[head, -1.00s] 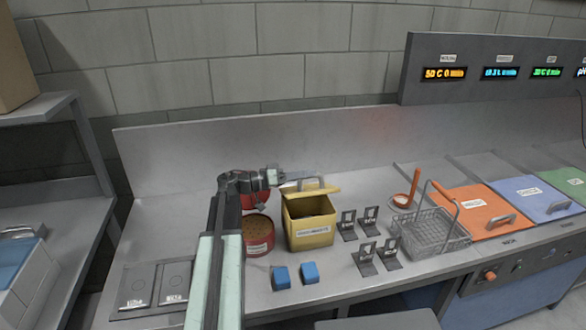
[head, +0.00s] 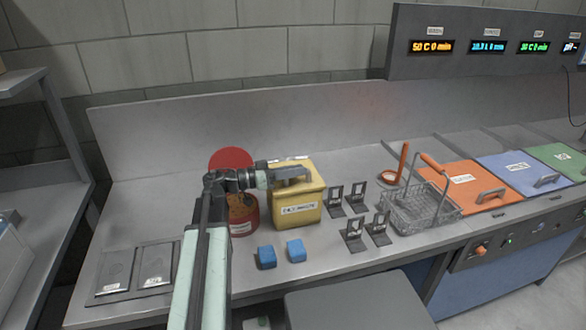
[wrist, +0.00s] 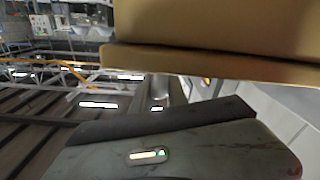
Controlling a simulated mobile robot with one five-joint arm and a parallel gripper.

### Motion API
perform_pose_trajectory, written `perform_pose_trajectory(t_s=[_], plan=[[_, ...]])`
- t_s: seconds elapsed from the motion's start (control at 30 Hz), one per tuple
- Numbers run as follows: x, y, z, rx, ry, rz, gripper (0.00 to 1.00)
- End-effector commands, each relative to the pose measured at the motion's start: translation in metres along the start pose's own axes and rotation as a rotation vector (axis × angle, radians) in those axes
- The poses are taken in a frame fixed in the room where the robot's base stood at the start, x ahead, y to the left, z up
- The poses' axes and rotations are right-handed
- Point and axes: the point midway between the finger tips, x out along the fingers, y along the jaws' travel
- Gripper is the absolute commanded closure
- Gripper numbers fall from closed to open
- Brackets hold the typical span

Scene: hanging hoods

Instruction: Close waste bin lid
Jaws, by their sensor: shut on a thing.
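The yellow waste bin (head: 297,207) stands on the steel bench in the head view, with a label on its front. Its yellow lid (head: 291,162) lies flat or almost flat over the opening; my arm hides part of it, so I cannot tell whether it is fully seated. My gripper (head: 293,174) is at the top of the bin, shut on the lid; the exact grip is hard to see. In the wrist view a yellow surface with a straight edge (wrist: 215,62) fills the top, above a dark grey finger.
A red bin (head: 243,222) with its round red lid (head: 231,159) raised stands left of the yellow bin. Two blue blocks (head: 281,252) lie in front. Small black stands (head: 357,200) and a wire basket (head: 422,208) are to the right.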

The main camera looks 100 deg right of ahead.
Motion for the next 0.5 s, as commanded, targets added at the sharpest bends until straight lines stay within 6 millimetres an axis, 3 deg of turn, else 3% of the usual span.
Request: perform_pose_trajectory(t_s=[0.03, 0.33, 0.37, 0.4, 0.43, 0.5], plan=[[0.0022, 0.0033, 0.0071, 0.0, -0.019, 0.008, 1.0], [0.0034, 0.0052, 0.008, -0.001, -0.02, 0.013, 1.0], [0.0035, 0.0053, 0.008, -0.001, -0.02, 0.013, 0.78], [0.0035, 0.0055, 0.008, -0.001, -0.02, 0.014, 0.67], [0.0034, 0.0053, 0.0078, -0.001, -0.019, 0.013, 0.62], [0.0031, 0.0048, 0.0072, -0.001, -0.018, 0.012, 0.62]])
